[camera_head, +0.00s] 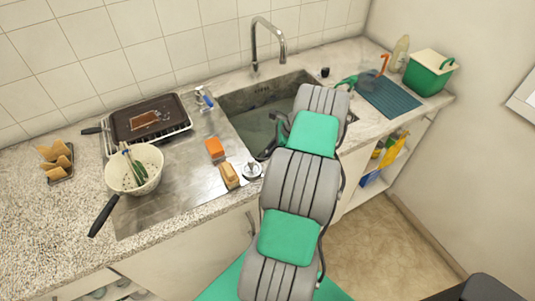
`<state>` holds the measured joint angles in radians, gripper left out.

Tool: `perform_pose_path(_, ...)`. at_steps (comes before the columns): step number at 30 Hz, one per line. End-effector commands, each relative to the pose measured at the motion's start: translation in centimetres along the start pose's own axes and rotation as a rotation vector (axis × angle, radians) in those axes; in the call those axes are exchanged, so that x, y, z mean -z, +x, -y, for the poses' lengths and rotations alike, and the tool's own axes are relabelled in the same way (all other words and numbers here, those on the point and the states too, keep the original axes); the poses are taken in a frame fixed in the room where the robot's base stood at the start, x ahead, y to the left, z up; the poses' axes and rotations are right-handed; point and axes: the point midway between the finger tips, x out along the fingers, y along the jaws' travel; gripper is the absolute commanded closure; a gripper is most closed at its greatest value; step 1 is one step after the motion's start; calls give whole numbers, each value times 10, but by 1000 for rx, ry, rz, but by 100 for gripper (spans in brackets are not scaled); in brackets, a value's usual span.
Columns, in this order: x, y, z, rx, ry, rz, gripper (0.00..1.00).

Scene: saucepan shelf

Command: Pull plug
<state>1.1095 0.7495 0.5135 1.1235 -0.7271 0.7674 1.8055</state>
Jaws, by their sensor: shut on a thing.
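The sink basin (243,112) is set in the counter and holds greyish, murky-looking water or a dull bottom. My grey and green arm reaches up from the bottom of the picture and over the right part of the basin. Its end bends down behind its own links, so my gripper's fingers are hidden. A dark edge shows at the left of the arm over the sink, but I cannot tell what part it is. No plug can be made out in the basin; whatever is at my fingers is covered by the arm.
A tap (255,45) rises behind the sink. A round metal piece (252,170), a sponge (215,147) and a tan block (229,176) lie left of my arm. A colander (150,160), grill pan (150,115), blue-green mat (388,96) and green bucket (425,80) stand around.

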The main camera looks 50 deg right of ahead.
Motion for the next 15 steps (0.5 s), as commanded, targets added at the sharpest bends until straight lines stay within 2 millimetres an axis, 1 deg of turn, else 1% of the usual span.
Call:
perform_pose_path(1,0,0,0,0,0,0,98)
perform_pose_path(2,0,0,0,0,0,0,100)
perform_pose_path(15,-1,-1,0,1,0,0,100)
